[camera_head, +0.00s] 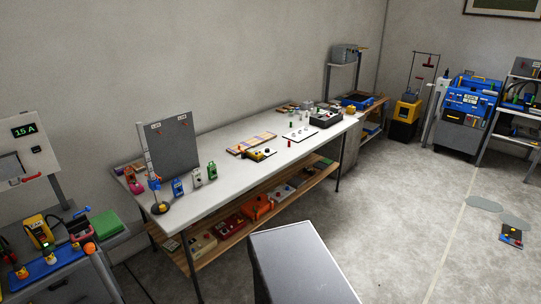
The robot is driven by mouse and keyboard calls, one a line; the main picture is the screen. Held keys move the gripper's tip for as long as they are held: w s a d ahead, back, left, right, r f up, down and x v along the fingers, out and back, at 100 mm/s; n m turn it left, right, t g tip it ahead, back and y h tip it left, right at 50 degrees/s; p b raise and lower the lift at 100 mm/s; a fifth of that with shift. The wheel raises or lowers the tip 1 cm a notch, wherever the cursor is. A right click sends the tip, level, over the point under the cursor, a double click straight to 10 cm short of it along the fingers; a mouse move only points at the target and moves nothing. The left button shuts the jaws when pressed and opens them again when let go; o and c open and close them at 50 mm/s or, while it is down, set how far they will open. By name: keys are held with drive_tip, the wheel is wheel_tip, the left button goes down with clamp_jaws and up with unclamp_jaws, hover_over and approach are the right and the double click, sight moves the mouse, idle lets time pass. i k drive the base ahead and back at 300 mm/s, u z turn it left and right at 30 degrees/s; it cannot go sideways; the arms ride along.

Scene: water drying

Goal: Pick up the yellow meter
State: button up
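A yellow meter-like device (40,231) with a dark face stands on the cart at the far left, among other small tools. A second, smaller yellow and dark device (259,154) lies on the white table near its middle. Both are too small here to read, and I cannot tell for certain which one is the meter. My gripper is not in view, so its state does not show.
The long white table (225,181) has a grey upright panel (173,146) and a lower wooden shelf with several boxes. A coloured item (511,236) lies on the floor at right, near dark floor patches (483,203). The floor at front right is open.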

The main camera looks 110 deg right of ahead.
sight(251, 152)
drive_tip(key=z, duration=0.75)
drive_tip(key=k, duration=0.15)
drive_tip(key=z, duration=2.25)
drive_tip(key=i, duration=0.95)
drive_tip(key=z, duration=0.2)
